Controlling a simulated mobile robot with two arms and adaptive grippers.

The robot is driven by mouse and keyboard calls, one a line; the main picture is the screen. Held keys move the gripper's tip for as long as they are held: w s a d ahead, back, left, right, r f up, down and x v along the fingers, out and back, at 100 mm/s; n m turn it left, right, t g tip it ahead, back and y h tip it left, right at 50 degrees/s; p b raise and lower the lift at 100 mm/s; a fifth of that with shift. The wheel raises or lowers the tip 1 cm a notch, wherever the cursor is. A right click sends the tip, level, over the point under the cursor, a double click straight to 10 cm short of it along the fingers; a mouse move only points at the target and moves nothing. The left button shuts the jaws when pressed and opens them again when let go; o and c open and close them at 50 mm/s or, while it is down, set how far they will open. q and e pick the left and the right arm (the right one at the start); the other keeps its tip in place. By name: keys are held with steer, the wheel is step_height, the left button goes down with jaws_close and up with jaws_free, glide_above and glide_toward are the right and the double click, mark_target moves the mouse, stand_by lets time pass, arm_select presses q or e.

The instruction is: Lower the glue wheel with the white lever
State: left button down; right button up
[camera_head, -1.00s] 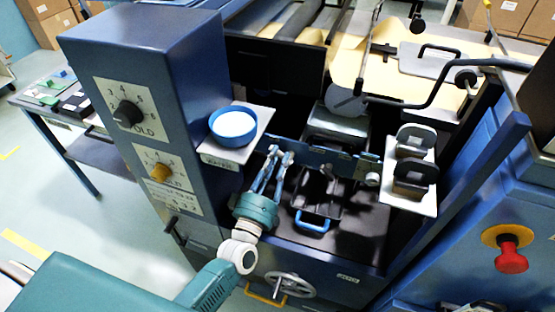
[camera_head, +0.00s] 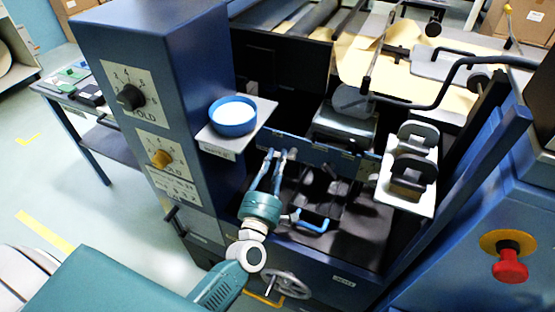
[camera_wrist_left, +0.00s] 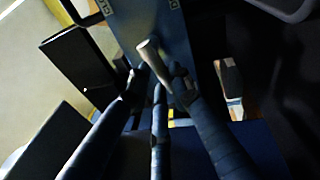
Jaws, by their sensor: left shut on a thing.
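My left gripper (camera_head: 280,154) reaches into the front of the blue machine, beside the blue crossbar and right of the shelf with the blue bowl. The rod's rounded end sticks up between the fingertips. In the head view the lever is hidden by the fingers. A grey round part (camera_head: 352,98) sits behind the crossbar; I cannot tell whether it is the glue wheel. My right gripper is not in view.
A blue bowl (camera_head: 233,118) of white stuff stands on a small shelf close left of the gripper. A blue handle (camera_head: 313,224) is right of the wrist. Black holders stand on a white plate (camera_head: 428,193). A handwheel (camera_head: 285,284) and a red button (camera_head: 510,266) are lower.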

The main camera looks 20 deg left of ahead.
arm_select(q)
steer(key=shift+d+f+n+g+y, duration=0.2)
steer(key=shift+f+n+g, duration=0.1)
steer(key=shift+n, duration=0.95)
steer(key=shift+d+f+n+g+y, duration=0.1)
steer(key=shift+f+n+g+y, duration=0.15)
steer(key=shift+n, duration=1)
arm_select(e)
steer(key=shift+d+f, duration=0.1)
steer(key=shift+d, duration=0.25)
arm_select(q)
steer(key=shift+f, duration=0.15)
steer(key=c, duration=1.5)
jaws_free()
steer(key=shift+c, duration=0.2)
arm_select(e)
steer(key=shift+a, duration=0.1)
arm_select(q)
steer(key=s+d+f, duration=0.1)
steer(key=s+d, duration=0.1)
steer(key=s, duration=0.9)
steer(key=shift+s, duration=0.4)
